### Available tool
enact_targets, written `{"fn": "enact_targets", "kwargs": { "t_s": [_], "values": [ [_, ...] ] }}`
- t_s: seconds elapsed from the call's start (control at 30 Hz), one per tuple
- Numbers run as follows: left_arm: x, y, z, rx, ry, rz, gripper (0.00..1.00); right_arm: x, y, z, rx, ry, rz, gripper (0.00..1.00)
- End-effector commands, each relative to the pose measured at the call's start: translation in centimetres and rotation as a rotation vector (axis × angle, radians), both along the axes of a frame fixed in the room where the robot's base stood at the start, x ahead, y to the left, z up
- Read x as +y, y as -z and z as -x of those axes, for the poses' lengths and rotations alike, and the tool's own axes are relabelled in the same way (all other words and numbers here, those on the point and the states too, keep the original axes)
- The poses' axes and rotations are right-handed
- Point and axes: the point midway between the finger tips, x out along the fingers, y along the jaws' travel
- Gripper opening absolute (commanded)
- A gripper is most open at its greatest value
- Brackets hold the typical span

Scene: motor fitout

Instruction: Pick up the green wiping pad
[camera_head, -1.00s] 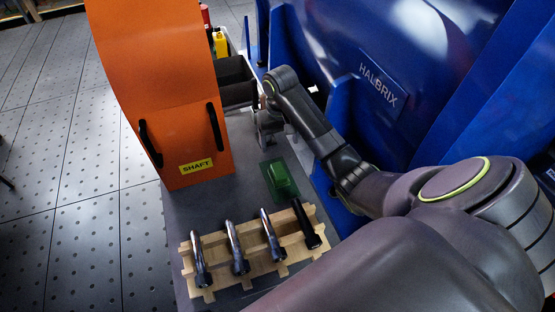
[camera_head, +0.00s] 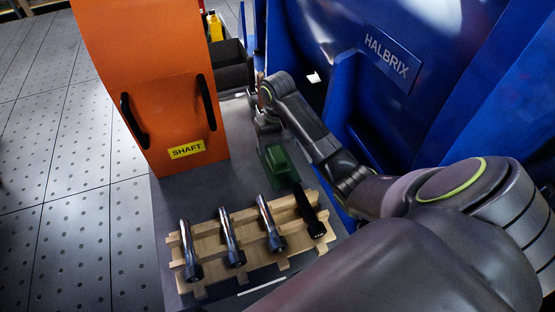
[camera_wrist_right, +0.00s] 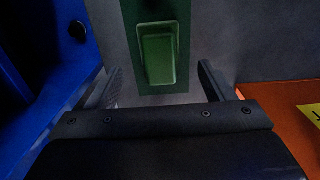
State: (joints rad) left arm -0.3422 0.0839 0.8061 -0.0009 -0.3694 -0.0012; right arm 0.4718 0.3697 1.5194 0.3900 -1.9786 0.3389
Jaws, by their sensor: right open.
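The green wiping pad (camera_head: 277,160) lies on a flat darker green mat (camera_head: 292,178) on the grey work surface. In the right wrist view the pad (camera_wrist_right: 158,57) is a raised block on its mat (camera_wrist_right: 183,14), ahead of the fingers and roughly centred between them. My right gripper (camera_wrist_right: 155,85) is open and empty, apart from the pad. In the head view my right gripper (camera_head: 268,137) is just behind the pad, near its far edge, and its fingers are partly hidden. My left gripper is not in view.
A wooden rack (camera_head: 208,249) with several metal bolts stands in front of the pad. An orange cover labelled SHAFT (camera_head: 163,95) stands to the left. A blue HALBRIX housing (camera_head: 400,110) rises to the right. A dark bin (camera_head: 233,68) is behind.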

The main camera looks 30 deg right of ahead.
Motion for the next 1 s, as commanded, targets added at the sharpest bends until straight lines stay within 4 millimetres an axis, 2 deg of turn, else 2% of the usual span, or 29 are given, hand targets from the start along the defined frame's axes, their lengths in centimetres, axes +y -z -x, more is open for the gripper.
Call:
{"fn": "enact_targets", "kwargs": {
  "t_s": [0.3,0.63,1.0],
  "values": [
    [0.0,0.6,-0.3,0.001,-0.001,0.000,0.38,0.0,4.5,0.0,0.003,0.001,0.000,0.75],
    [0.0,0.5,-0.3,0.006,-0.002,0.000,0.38,0.0,5.0,0.0,0.000,0.000,0.001,0.74],
    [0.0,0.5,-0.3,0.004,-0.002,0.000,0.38,0.0,5.0,0.0,0.000,0.001,0.001,0.26]
  ]
}}
